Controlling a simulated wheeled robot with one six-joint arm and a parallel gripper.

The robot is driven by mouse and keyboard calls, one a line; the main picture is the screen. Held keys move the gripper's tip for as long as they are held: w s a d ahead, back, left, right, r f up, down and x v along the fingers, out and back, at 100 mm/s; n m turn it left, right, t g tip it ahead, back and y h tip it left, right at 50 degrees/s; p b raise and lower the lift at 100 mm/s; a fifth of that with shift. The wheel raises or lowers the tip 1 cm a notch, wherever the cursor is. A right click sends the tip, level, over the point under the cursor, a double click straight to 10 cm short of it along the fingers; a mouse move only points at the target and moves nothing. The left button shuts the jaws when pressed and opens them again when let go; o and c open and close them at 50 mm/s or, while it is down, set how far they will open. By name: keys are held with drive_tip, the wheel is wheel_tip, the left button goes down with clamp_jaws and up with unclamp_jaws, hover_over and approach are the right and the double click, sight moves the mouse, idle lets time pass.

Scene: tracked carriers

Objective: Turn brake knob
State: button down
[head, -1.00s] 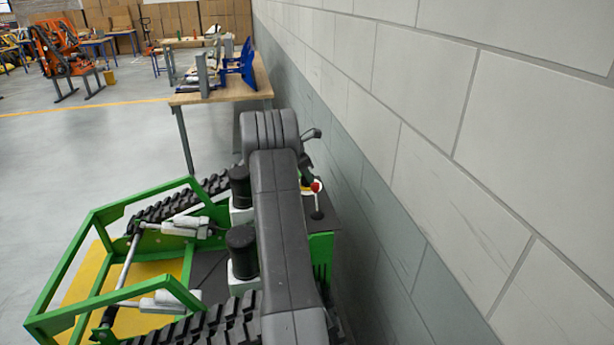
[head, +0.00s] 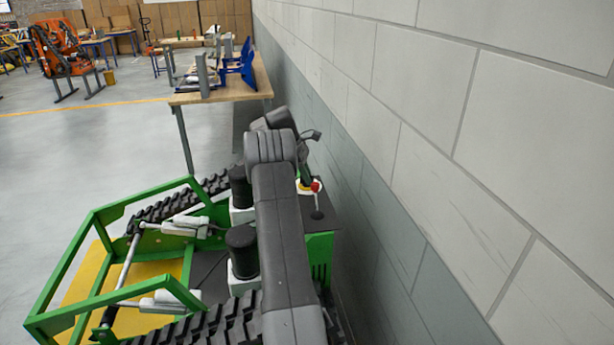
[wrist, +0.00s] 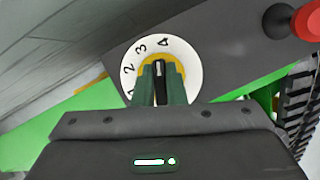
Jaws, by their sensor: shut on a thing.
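The brake knob (wrist: 159,69) is dark with a pale line on top and sits in a yellow ring on a round white dial (wrist: 190,59). The dial shows numbers 1 to 4 along its left and upper edge. The pale line points up, roughly toward the 4. My gripper (wrist: 162,77) has its two green fingers shut on the knob, one on each side. The fingers and gripper body hide the lower part of the dial. In the head view the white and yellow dial (head: 302,190) shows only in part, beside my arm on the green tracked carrier (head: 321,246).
A lever with a red ball (head: 316,187) stands close beside the dial; its red ball (wrist: 306,22) is at the upper right in the wrist view. A block wall (head: 420,150) runs close along the right. A wooden workbench (head: 262,82) stands beyond the carrier. Open floor lies left.

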drive_tip(key=shift+m+g, duration=0.3)
drive_tip(key=shift+m, duration=0.4)
drive_tip(key=shift+r, duration=0.1)
drive_tip(key=c, duration=1.5)
unclamp_jaws()
drive_tip(key=shift+v, duration=3.7)
drive_tip(key=shift+d, duration=0.1)
drive_tip(key=shift+x, duration=3.75)
